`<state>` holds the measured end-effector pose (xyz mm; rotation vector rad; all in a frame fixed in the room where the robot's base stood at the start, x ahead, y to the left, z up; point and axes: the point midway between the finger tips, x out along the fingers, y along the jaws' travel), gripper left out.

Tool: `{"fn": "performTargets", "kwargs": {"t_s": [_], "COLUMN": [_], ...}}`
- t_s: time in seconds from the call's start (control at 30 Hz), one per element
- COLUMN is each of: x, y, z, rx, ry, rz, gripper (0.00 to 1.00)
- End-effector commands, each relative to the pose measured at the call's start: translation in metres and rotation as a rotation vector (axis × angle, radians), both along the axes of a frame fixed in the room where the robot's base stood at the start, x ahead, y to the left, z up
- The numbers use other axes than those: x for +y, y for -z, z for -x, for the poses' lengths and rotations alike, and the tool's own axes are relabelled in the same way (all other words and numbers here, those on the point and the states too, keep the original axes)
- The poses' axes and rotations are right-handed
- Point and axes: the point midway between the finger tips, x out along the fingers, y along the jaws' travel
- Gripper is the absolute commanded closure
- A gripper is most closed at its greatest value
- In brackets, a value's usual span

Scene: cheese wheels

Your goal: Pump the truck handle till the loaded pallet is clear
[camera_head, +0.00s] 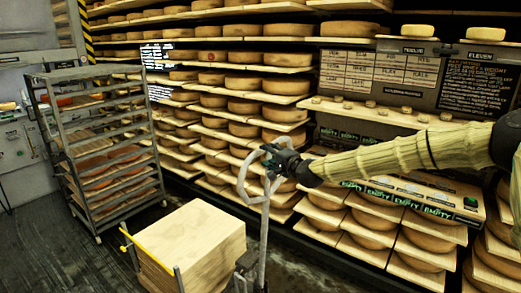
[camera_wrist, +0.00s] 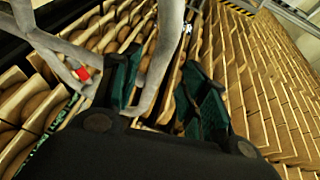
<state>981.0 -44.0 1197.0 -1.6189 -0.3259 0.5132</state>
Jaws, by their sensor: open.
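The truck handle (camera_head: 264,220) is a grey upright shaft with a loop on top, standing at the right of the load. My gripper (camera_head: 272,162) is at the right side of the loop, with its arm reaching in from the right. In the wrist view, a grey bar of the handle (camera_wrist: 165,50) passes between the two dark green fingers of my gripper (camera_wrist: 160,75). The fingers are apart, and I cannot tell whether either touches the bar. A red piece shows on the handle there. A pale wooden block-like load (camera_head: 190,245) sits beside the truck; the pallet under it is hidden.
A grey wheeled rack (camera_head: 100,150) with several trays stands at the left. Shelves of cheese wheels (camera_head: 240,105) fill the back wall. A labelled sign panel (camera_head: 385,75) is at the right. A yellow bar (camera_head: 145,252) edges the load. Dark floor shows at the lower left.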

Motion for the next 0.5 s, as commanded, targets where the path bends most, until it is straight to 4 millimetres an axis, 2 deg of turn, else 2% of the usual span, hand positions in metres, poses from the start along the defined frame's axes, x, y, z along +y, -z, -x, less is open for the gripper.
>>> {"fn": "performTargets", "kwargs": {"t_s": [0.23, 0.5], "x": [0.019, 0.031], "y": [0.004, 0.007], "z": [-0.033, -0.052], "rx": [0.001, 0.000], "ry": [0.001, 0.000], "rz": [0.001, 0.000], "gripper": [0.56, 0.56]}}
